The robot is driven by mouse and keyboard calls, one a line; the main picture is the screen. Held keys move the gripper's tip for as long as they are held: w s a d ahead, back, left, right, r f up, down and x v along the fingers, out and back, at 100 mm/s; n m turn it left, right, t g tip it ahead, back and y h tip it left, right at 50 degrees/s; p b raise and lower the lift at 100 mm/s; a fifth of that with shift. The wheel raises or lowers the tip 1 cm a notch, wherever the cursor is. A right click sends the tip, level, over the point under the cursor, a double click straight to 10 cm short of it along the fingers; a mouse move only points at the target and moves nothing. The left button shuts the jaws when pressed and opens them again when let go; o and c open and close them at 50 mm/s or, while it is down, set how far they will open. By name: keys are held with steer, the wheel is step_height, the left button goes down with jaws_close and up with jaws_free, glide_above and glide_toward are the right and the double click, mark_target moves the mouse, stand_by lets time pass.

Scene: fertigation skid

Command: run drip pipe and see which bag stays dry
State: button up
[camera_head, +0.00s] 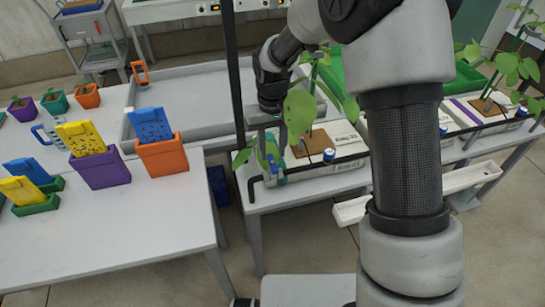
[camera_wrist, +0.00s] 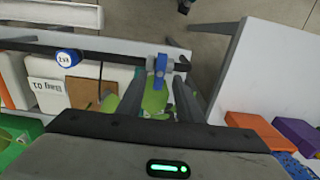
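My gripper (camera_head: 264,128) points down at the left end of the plant bench. In the wrist view its grey fingers (camera_wrist: 160,92) are apart, with a blue valve handle (camera_wrist: 160,66) just past the gap between them. I cannot tell whether they touch it. The handle also shows in the head view (camera_head: 272,163), on the black drip pipe (camera_head: 310,172), which also crosses the wrist view (camera_wrist: 105,54). Another bag (camera_head: 500,119) is at right, partly behind my arm. Leaves hide part of the grip area.
A white table (camera_head: 130,230) at left carries coloured holders with yellow and blue cards, a mug and small pots. A grey tray (camera_head: 190,85) stands behind. A white gutter (camera_head: 470,178) runs along the bench front. A black upright pipe (camera_head: 233,70) stands close left of my gripper.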

mark_target(273, 162)
steer(key=shift+f, duration=1.65)
jaws_close()
